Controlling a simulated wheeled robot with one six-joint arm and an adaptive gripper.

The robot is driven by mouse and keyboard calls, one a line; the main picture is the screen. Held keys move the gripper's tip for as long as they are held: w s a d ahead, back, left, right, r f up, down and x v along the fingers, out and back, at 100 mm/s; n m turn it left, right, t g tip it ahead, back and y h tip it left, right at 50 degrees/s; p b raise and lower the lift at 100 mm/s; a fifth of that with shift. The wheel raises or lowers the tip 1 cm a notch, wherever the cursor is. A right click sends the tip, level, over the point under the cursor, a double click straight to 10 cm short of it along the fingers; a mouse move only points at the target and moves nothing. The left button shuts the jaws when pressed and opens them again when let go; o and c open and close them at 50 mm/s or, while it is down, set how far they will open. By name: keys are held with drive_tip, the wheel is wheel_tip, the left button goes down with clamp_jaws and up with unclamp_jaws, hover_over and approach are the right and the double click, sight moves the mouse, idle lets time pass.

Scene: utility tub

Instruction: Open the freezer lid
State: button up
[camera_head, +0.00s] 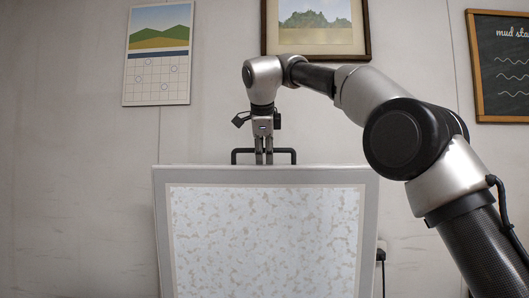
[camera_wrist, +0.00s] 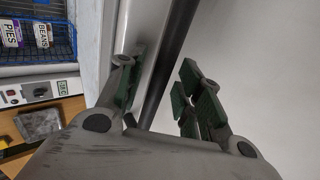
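The freezer lid (camera_head: 160,230) stands raised, with its pale speckled inner panel facing the head camera. A black bar handle (camera_head: 284,151) is at its top edge. My gripper (camera_head: 264,158) points down at the middle of this handle. In the wrist view, the dark handle bar (camera_wrist: 166,75) runs between the fingers of my gripper (camera_wrist: 161,78). The fingers are apart, with a visible gap between the bar and the right finger. The bar lies nearer the left finger, and I cannot tell whether they touch.
The wrist view shows a blue wire basket (camera_wrist: 62,38) with pies and beans labels, a control panel with a knob (camera_wrist: 40,92), and a grey block (camera_wrist: 38,123) on a wooden surface. A calendar (camera_head: 157,60), framed picture (camera_head: 315,50) and chalkboard (camera_head: 500,100) hang on the wall behind.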

drive_tip(key=v, duration=0.7)
drive_tip(key=shift+s+r, duration=0.15)
idle(0.4)
